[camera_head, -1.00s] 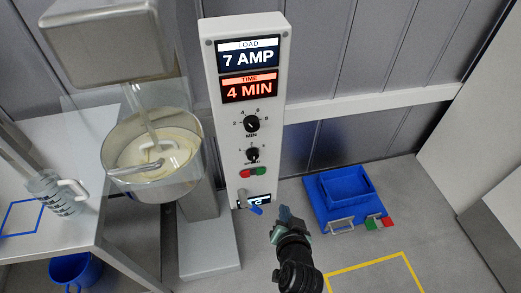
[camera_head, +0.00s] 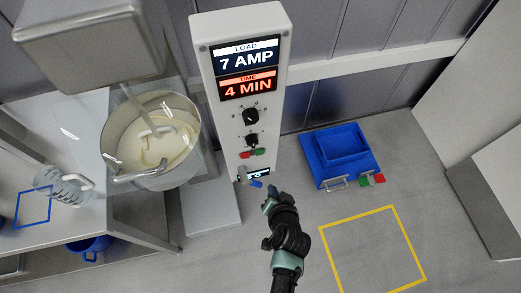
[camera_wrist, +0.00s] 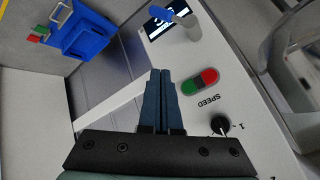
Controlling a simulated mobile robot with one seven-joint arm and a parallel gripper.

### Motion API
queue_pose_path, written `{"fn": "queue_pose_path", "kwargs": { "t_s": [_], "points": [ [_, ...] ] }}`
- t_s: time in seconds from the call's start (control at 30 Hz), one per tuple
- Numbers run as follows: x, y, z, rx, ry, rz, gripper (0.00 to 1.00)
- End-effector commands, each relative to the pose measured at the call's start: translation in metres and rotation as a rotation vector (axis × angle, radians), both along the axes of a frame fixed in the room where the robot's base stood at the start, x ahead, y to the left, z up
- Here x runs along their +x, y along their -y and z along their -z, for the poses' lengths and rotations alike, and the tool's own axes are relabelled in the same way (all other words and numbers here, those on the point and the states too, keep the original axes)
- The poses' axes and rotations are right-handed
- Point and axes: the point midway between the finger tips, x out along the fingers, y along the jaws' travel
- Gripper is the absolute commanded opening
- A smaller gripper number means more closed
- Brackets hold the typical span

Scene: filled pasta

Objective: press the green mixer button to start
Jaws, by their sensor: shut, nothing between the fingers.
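The white control panel (camera_head: 205,50) stands upright beside the mixer and reads 7 AMP and 4 MIN. Its green button (camera_head: 260,152) sits right of the red button (camera_head: 244,155), under two black knobs. In the wrist view the green button (camera_wrist: 189,87) and red button (camera_wrist: 210,76) lie just right of my fingertips. My gripper (camera_head: 272,194) is shut and empty, in front of the panel, below and right of the buttons in the head view. In the wrist view my gripper (camera_wrist: 161,72) points up beside the green button, with no visible contact.
A blue-handled lever (camera_head: 256,184) sticks out below the buttons, near my gripper. The mixer bowl (camera_head: 150,180) with pale dough stands left. A blue bin (camera_head: 345,150) is behind right. The floor in the yellow outline (camera_head: 322,240) is clear.

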Motion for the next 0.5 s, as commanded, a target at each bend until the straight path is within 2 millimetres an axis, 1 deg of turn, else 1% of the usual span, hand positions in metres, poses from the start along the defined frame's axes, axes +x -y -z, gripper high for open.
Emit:
{"fn": "queue_pose_path", "kwargs": {
  "t_s": [0.17,0.5],
  "points": [
    [0.014,-0.005,0.0,0.0,0.002,-0.002,0.0],
    [0.059,-0.019,0.001,-0.001,0.002,-0.003,0.0]
  ]
}}
